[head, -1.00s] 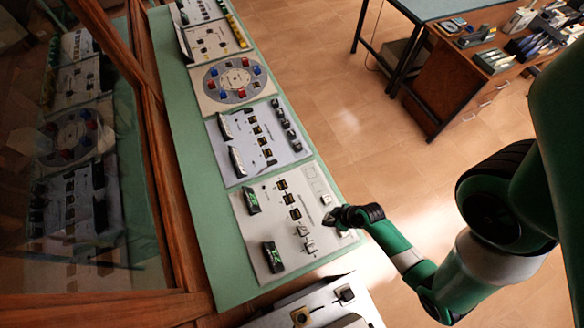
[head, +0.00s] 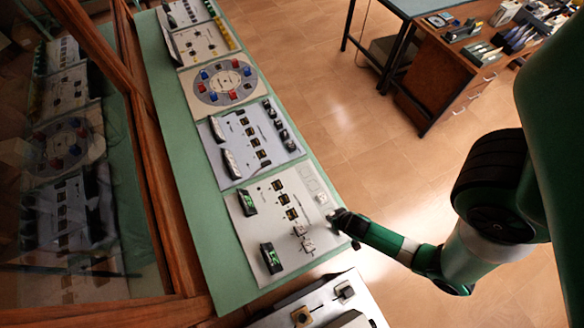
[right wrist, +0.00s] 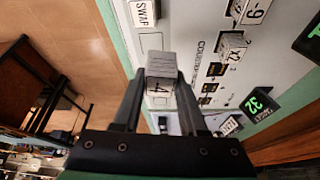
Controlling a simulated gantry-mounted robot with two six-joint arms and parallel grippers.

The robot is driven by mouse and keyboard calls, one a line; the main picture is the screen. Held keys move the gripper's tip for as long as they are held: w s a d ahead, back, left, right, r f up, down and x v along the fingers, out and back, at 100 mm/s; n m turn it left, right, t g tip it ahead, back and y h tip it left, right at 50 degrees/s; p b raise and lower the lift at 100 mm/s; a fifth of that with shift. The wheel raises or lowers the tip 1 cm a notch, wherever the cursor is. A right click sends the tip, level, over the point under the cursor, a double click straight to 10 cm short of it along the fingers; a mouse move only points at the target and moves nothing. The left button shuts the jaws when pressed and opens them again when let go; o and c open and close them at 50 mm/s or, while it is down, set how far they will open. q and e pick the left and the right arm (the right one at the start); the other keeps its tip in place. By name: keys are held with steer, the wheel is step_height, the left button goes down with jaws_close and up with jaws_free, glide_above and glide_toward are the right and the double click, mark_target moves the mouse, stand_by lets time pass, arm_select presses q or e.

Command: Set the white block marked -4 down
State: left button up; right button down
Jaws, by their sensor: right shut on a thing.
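The white block marked -4 (right wrist: 161,68) is between the two fingers of my right gripper (right wrist: 158,84) in the right wrist view. The fingers are shut on it, and its mark faces the gripper. Behind it is the light grey counter panel (right wrist: 180,15); I cannot tell the gap between them. In the head view my right gripper (head: 338,216) is at the right edge of that panel (head: 283,263), and the held block cannot be made out. My left gripper is not in view.
A white SWAP block (right wrist: 145,13), a block marked -9 (right wrist: 257,12) and other small blocks sit on the panel. Green-lit displays (head: 271,258) are at its left side. More panels line the green bench (head: 185,200). A metal box (head: 325,305) stands at the front.

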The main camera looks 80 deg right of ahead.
steer(key=shift+w+d+f+m+g, duration=0.3)
steer(key=shift+w+d+f+m, duration=0.35)
steer(key=shift+d, duration=0.2)
steer(key=n+t+b, duration=0.1)
steer(key=n+b, duration=0.1)
steer(key=n, duration=0.1)
glide_above(290, 211)
steer(key=s+a, duration=0.1)
step_height(290, 211, down, 8)
steer(key=b, duration=0.7)
steer(key=shift+a+b, duration=0.15)
steer(key=shift+b, duration=0.25)
steer(key=shift+r, duration=0.3)
steer(key=shift+f, duration=0.25)
steer(key=shift+c, duration=2.2)
jaws_free()
steer(key=shift+r, duration=0.1)
